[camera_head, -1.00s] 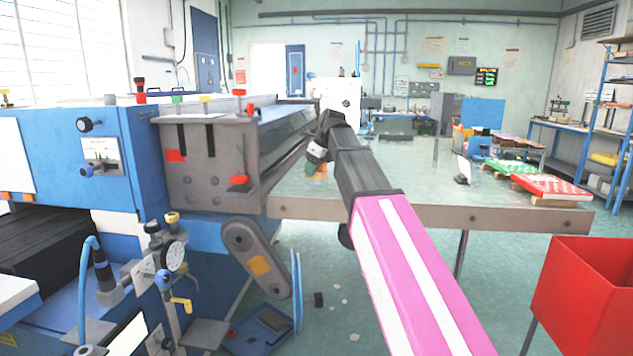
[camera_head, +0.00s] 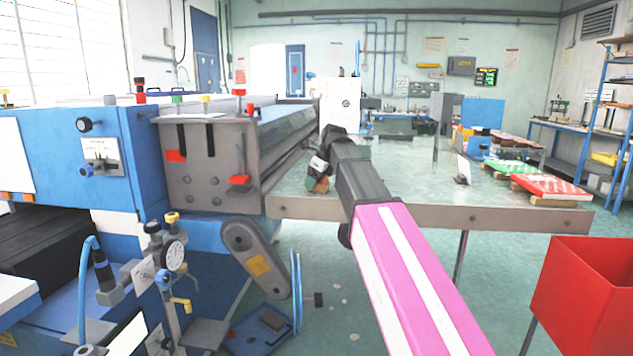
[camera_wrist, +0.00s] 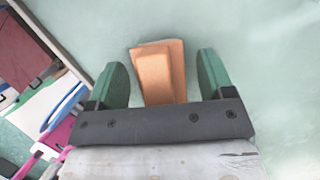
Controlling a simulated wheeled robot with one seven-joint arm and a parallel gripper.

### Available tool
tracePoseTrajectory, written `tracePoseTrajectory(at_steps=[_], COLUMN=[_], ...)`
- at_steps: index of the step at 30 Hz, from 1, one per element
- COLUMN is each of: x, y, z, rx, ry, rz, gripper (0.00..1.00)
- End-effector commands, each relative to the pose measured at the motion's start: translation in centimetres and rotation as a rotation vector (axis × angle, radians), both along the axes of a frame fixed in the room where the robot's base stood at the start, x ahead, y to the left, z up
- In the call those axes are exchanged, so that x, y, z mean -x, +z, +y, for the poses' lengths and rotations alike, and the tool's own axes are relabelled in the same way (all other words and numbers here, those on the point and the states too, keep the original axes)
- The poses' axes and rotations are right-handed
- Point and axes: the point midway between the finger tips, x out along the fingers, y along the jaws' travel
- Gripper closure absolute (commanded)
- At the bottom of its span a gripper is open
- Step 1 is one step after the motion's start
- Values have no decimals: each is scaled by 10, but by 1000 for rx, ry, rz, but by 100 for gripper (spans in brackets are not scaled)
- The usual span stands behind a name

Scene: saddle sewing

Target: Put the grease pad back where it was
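The grease pad, which I take to be the orange-brown block (camera_wrist: 162,72), lies between the two green fingers of my gripper (camera_wrist: 162,75) in the wrist view. A narrow gap shows on each side of it, so the fingers stand open around it without visibly gripping. Its far end reaches slightly past the fingertips, and its near end is hidden behind the dark gripper body. In the head view a small brown patch of it (camera_head: 318,184) shows at my gripper (camera_head: 313,181), low over the left end of the pale green table (camera_head: 410,185). I cannot tell whether it touches the tabletop.
A blue-and-grey machine (camera_head: 205,160) stands close on the left of my gripper. Red and green patterned packs (camera_head: 550,186) lie on the table's right side, with a small upright white card (camera_head: 463,168) nearby. A red bin (camera_head: 590,295) stands at front right. The table's middle is clear.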

Motion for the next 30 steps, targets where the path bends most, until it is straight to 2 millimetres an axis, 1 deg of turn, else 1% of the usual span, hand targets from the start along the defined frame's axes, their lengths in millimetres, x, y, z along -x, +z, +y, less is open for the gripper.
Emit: tracePoseTrajectory(at_steps=[8, 11, 13, 17, 24, 30], x=[0, 1, 2, 6, 15, 21], y=[1, 5, 12, 31, 73, 99], z=[0, -1, -3, -10, -25, -34], rx=[0, 0, 0, 0, -1, 0], ry=[0, 0, 0, 0, -1, 0], rz=[0, 0, 0, -1, -3, -1], gripper=[26, 26, 26, 26, 26, 26])
